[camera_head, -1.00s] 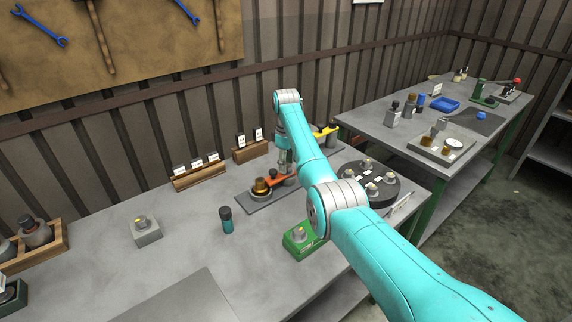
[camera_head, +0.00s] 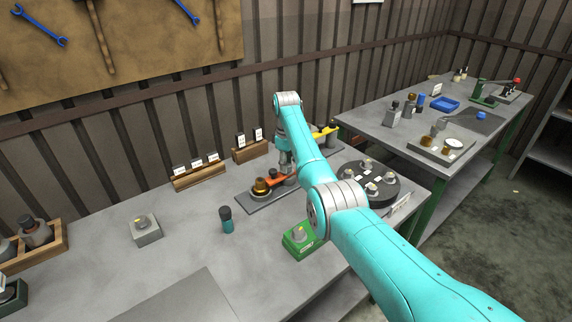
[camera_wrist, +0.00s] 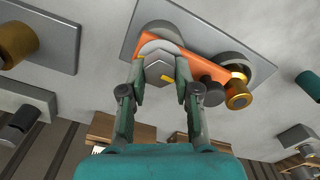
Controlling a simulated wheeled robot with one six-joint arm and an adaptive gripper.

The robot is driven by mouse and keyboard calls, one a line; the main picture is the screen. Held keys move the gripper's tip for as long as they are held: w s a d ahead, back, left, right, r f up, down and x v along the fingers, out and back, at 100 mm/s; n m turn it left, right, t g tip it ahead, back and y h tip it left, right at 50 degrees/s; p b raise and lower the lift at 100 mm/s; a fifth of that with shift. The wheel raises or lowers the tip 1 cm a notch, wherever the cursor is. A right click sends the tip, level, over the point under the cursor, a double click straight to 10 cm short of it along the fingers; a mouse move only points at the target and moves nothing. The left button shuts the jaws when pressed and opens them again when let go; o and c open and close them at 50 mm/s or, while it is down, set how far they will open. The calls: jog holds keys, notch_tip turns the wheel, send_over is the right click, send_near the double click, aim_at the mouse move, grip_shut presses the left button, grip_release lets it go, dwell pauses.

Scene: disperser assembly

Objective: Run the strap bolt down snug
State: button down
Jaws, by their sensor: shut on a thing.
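The bolt (camera_wrist: 158,66) has a large grey hex head and sits at one end of the orange strap (camera_wrist: 192,66). The strap also shows in the head view (camera_head: 278,181). My gripper (camera_wrist: 160,76) is shut on the bolt head, one finger on each side. The strap lies over a grey base plate (camera_wrist: 128,45), also in the head view (camera_head: 248,205). A dark knob (camera_wrist: 211,92) and a brass cylinder (camera_wrist: 238,90) are at the strap's other end. The bolt's shank is hidden under the head, so its seating cannot be told.
A teal and black bottle-like tool (camera_head: 227,220) stands in front of the plate. A green block (camera_head: 298,242) and a dark round tray (camera_head: 384,195) are close to my arm. Card racks (camera_head: 199,176) stand behind. The bench's left middle is mostly clear.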

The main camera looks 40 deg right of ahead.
jog(key=shift+m, duration=0.3)
jog(key=m, duration=0.4)
jog(key=shift+d+m, duration=0.1)
jog(key=shift+m, duration=0.3)
jog(key=m, duration=0.4)
jog(key=shift+d+m, duration=0.1)
jog(key=shift+m, duration=0.2)
jog(key=m, duration=0.4)
jog(key=shift+d, duration=0.1)
jog(key=shift+s+m, duration=0.1)
jog(key=shift+m, duration=2.6)
jog(key=c, duration=0.8)
grip_release()
jog(key=shift+c, duration=0.2)
